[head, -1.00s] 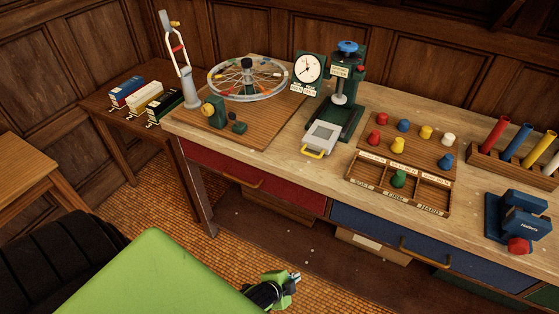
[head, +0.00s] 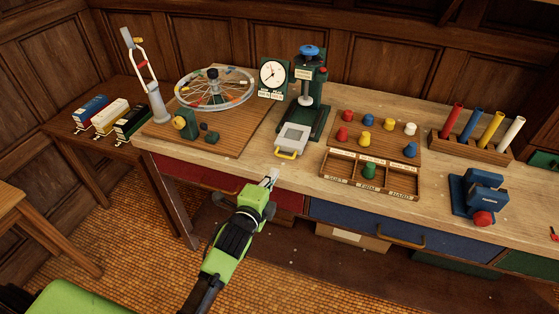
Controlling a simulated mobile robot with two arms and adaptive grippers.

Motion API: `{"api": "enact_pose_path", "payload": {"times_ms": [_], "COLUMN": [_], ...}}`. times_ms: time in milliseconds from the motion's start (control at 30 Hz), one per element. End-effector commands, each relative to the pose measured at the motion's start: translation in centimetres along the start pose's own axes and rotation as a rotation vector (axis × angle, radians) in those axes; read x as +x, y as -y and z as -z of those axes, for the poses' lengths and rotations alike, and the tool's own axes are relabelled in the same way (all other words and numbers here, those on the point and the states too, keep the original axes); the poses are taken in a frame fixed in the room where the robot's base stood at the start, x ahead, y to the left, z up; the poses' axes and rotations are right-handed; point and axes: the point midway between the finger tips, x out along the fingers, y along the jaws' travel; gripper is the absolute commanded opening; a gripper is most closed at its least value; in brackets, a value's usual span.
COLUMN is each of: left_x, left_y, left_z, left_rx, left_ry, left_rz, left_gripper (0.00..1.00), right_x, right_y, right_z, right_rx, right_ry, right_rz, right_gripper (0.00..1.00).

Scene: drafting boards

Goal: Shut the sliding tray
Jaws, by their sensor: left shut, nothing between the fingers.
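The sliding tray (head: 291,138) is a grey plate with a yellow handle (head: 286,154) at its front. It sticks out toward me from the base of the green press (head: 311,95) on the bench. My left gripper (head: 272,174) is shut and empty. Its tip is at the bench's front edge, in front of and slightly left of the yellow handle, with a small gap in the picture. My right gripper is not in view.
A wooden board with a spoked wheel (head: 213,92) stands left of the press. A dial gauge (head: 273,76) is beside it. A compartment box (head: 369,176) with coloured pegs lies to the right. A red drawer (head: 188,176) and a blue drawer (head: 375,228) are under the bench top.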

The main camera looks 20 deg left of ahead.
Motion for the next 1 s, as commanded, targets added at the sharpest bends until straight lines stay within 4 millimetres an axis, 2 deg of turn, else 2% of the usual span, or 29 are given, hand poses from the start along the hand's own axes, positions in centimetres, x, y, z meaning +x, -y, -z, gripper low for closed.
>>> {"api": "enact_pose_path", "payload": {"times_ms": [200, 400, 633, 1000], "left_x": [4.1, 6.6, 7.8, 8.0], "left_y": [0.2, 0.0, 0.0, -0.1], "left_z": [0.0, 0.0, 0.0, 0.0], "left_rx": [-0.003, -0.001, -0.002, -0.001], "left_ry": [0.000, 0.001, 0.000, 0.000], "left_rz": [-0.001, -0.002, -0.001, -0.001], "left_gripper": [0.00, 0.00, 0.00, 0.00], "right_x": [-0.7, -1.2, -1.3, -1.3], "right_y": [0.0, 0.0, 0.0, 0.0], "right_z": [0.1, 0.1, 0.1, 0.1], "right_rx": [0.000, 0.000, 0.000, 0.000], "right_ry": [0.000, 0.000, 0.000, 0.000], "right_rz": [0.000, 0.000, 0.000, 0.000], "right_gripper": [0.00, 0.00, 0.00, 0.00]}}
